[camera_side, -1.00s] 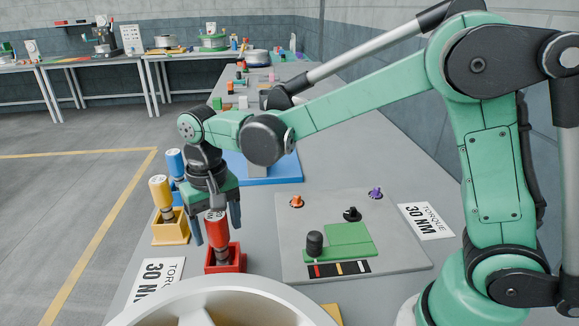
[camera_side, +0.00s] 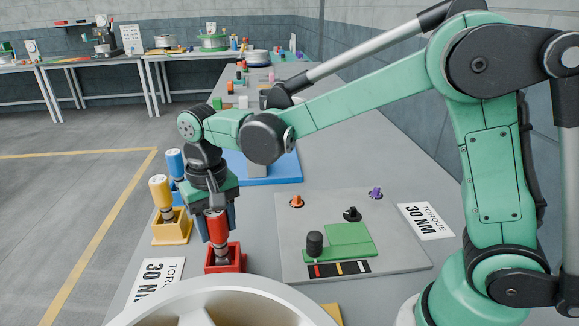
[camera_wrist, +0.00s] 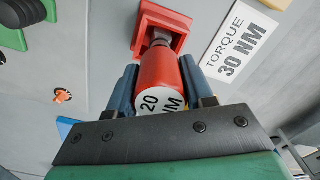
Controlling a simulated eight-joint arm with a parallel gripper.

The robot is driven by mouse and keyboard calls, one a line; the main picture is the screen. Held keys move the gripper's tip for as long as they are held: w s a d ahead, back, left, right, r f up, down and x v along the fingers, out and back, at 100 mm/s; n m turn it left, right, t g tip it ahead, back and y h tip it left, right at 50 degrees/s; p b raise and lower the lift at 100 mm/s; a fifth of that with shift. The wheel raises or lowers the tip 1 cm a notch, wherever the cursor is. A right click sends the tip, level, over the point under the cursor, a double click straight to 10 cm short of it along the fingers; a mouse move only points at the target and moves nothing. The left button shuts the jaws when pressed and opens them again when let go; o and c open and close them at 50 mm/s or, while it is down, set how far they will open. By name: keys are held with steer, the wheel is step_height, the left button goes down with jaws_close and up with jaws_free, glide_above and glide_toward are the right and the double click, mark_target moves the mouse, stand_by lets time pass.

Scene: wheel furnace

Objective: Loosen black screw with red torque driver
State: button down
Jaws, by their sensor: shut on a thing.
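The red torque driver (camera_side: 217,232) stands upright in its red holder (camera_side: 226,265) at the left of the bench. My gripper (camera_side: 216,236) points down and is shut on the red driver. In the wrist view the red driver (camera_wrist: 161,84) shows "20 NM" on its end and sits between the two blue-grey fingers, its tip still in the red holder (camera_wrist: 165,22). The black screw (camera_side: 352,214) stands in the grey panel (camera_side: 410,258), to the right of my gripper, between an orange screw (camera_side: 296,201) and a purple screw (camera_side: 375,193).
Yellow (camera_side: 160,192) and blue (camera_side: 175,163) drivers stand in holders left of my gripper. A black knob (camera_side: 314,244) and green plate (camera_side: 345,236) lie on the panel. A pale wheel (camera_side: 215,295) fills the front. Torque signs (camera_side: 426,222) lie flat on the bench.

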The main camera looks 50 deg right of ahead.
steer(key=shift+r, duration=2.1)
steer(key=s+d, duration=0.3)
steer(key=d, duration=0.6)
steer(key=s+d, duration=0.4)
steer(key=d, duration=0.4)
steer(key=s+d+f, duration=0.1)
steer(key=s+d, duration=0.3)
steer(key=d, duration=0.5)
steer(key=shift+d, duration=0.35)
steer(key=shift+f, duration=0.2)
steer(key=shift+f, duration=0.85)
steer(key=shift+f, duration=0.55)
